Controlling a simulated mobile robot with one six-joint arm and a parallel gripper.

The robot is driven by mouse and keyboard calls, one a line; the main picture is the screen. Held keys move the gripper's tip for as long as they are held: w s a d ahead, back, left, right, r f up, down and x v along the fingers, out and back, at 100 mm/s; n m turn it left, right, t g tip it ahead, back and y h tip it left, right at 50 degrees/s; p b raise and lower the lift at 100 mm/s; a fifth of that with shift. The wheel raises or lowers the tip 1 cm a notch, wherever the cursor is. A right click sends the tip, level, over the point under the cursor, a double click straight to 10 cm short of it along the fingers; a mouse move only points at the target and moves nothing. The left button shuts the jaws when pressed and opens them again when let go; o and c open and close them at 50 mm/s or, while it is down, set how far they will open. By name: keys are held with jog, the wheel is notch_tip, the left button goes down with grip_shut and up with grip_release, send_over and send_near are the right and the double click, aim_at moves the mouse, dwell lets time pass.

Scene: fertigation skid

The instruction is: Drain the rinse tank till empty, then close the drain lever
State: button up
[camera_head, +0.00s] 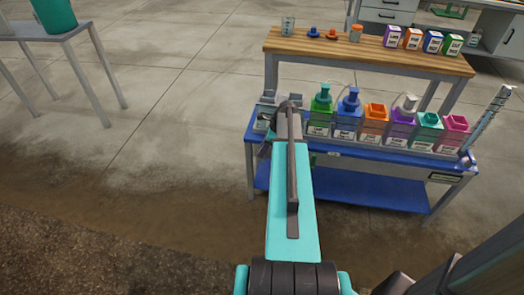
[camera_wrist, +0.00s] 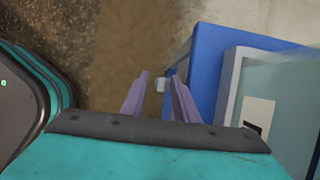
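In the wrist view, my gripper (camera_wrist: 160,76) points down with its two grey fingers apart. A small pale piece (camera_wrist: 160,85) shows between the fingertips at the edge of the blue bench; I cannot tell if it is the drain lever, and no grip on it shows. A grey-rimmed, clear-walled tank (camera_wrist: 232,84) with a white label stands on the bench to the right of the fingers; it may be the rinse tank. Its water level cannot be made out. In the head view, my arm covers most of the bench's left end, and the fingertips are hidden.
The blue bench (camera_head: 370,190) holds a row of several coloured dosing bottles (camera_head: 375,118) and a tilted clear tube (camera_head: 490,115) at right. A wooden shelf (camera_head: 370,58) with small boxes stands behind. A teal bucket (camera_head: 54,15) is on a side table. The floor at left is clear.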

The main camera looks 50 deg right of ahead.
jog(key=shift+w+f, duration=0.15)
jog(key=shift+f, duration=0.25)
grip_shut()
jog(key=shift+a, duration=0.15)
dwell(1.1)
